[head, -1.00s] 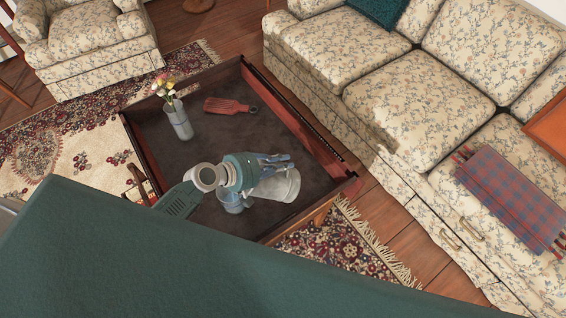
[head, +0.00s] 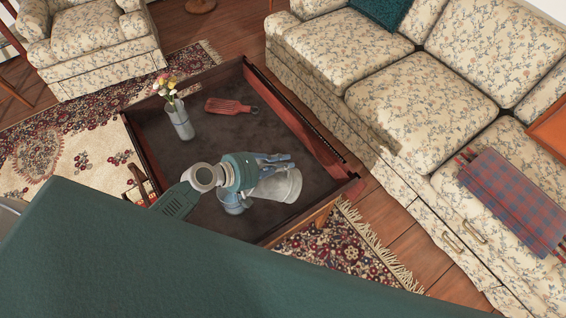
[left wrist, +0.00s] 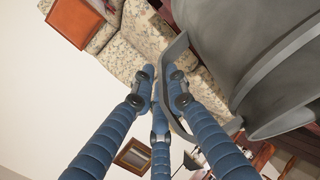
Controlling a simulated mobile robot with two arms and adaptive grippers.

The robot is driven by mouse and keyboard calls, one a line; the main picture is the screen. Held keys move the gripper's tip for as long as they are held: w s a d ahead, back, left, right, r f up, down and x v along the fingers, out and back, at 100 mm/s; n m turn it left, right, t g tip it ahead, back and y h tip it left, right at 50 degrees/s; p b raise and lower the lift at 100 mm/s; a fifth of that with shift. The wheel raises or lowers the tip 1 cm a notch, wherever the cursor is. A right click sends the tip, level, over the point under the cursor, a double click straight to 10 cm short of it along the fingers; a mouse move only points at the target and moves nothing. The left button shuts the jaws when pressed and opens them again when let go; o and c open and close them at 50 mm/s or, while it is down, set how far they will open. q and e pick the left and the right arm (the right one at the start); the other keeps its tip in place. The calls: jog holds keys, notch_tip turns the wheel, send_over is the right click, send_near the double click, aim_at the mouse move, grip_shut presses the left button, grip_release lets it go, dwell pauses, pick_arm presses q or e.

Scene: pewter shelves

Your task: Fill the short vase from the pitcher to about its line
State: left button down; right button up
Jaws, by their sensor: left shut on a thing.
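The pitcher (head: 284,187) is a pale grey vessel in the head view, over the near part of the tray-like table. It lies tilted, its wide end to the right and its other end towards the short vase. My left gripper (head: 274,161) is shut on its handle; in the left wrist view the blue fingers (left wrist: 160,88) close around the grey handle beside the large grey pitcher body (left wrist: 275,60). The short vase (head: 233,203) is bluish and glassy, left of the pitcher and partly hidden by my wrist and the pitcher. Its line and water level cannot be made out. My right gripper is not in view.
A taller vase (head: 181,122) with flowers stands on the dark table (head: 215,140), farther back. A red slotted paddle (head: 228,106) lies near it. The table has raised wooden edges. A floral sofa (head: 420,95) stands to the right, an armchair (head: 95,45) behind.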

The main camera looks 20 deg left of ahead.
pick_arm(q)
jog(key=shift+w+r, duration=0.15)
jog(key=shift+r, duration=0.2)
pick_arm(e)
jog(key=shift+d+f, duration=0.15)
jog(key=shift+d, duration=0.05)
pick_arm(q)
jog(key=shift+r+p, duration=0.2)
jog(key=shift+p, duration=0.55)
jog(key=shift+f, duration=0.2)
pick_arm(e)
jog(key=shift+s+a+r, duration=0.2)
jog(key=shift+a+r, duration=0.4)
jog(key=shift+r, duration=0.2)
pick_arm(q)
jog(key=shift+a+r+b, duration=0.2)
jog(key=shift+b, duration=0.2)
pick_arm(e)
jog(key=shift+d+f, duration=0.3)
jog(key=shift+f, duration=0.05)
pick_arm(q)
jog(key=shift+a+r+h+b, duration=0.15)
jog(key=shift+h+b, duration=0.15)
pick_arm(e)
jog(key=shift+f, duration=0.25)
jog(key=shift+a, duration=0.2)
